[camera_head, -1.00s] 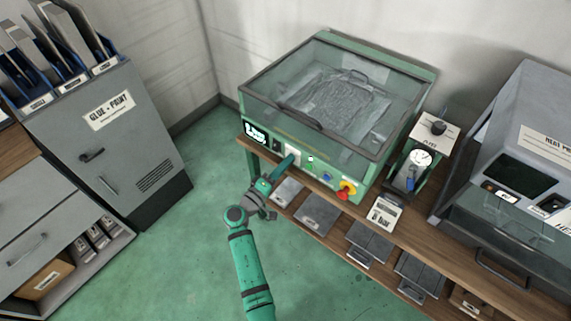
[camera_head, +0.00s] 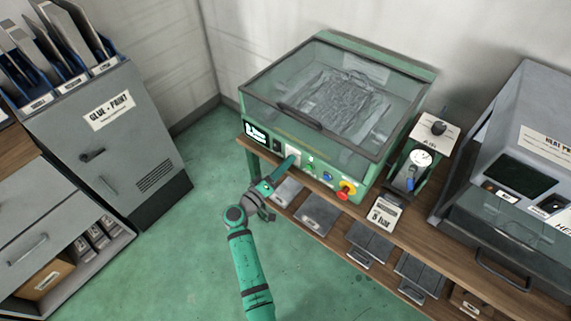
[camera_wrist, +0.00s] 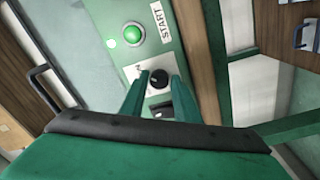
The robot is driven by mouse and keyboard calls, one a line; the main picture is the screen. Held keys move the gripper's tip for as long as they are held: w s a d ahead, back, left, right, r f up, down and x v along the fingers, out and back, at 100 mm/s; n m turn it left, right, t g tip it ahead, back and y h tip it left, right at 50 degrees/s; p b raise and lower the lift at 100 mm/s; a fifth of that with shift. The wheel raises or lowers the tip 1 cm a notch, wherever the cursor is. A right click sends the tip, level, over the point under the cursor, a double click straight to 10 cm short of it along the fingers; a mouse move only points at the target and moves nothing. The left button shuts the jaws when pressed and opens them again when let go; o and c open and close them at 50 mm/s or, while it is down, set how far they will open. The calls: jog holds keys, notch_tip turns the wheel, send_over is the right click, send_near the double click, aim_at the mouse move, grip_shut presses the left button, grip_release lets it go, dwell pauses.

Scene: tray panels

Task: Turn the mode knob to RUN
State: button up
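The mode knob (camera_wrist: 158,79) is a small black round knob on a white plate in the wrist view. My gripper (camera_wrist: 158,72) has its two green fingers around it, one on each side, with hardly any gap showing. The label beside it is mostly covered by a finger, and the knob's setting is not readable. In the head view my gripper (camera_head: 291,161) reaches the front panel of the green machine (camera_head: 330,168), and the knob is hidden there.
A lit green START button (camera_wrist: 133,34) is close by in the wrist view. A black switch (camera_wrist: 160,108) lies between the fingers. A red-and-yellow stop button (camera_head: 346,190) sits further right. A dark display (camera_head: 256,133) is left of my gripper.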

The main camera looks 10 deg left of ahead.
jog(key=shift+o, duration=0.9)
jog(key=v, duration=1)
jog(key=shift+s+a, duration=0.15)
jog(key=shift+s, duration=0.25)
jog(key=shift+f, duration=0.15)
jog(key=s+d+f+g+y, duration=0.2)
jog(key=s+d+f, duration=0.1)
jog(key=s+f, duration=0.25)
jog(key=s+d+f+g+y, duration=0.1)
jog(key=s+d+f+y, duration=0.1)
jog(key=s+d+f, duration=0.35)
jog(key=s+d+f+g+y, duration=0.1)
jog(key=s+f+g+y, duration=0.2)
jog(key=s, duration=0.6)
jog(key=s+d+r+m+t, duration=0.2)
jog(key=s+d+r+m, duration=0.1)
jog(key=s+r, duration=0.5)
jog(key=s+d+r+m+t, duration=0.2)
jog(key=s+d+r+m, duration=0.2)
jog(key=s+r, duration=0.4)
notch_tip(320, 180, up, 4)
jog(key=shift+s+d+r+t+y, duration=0.25)
jog(key=shift+s+d+t+y, duration=0.15)
jog(key=shift+d, duration=0.35)
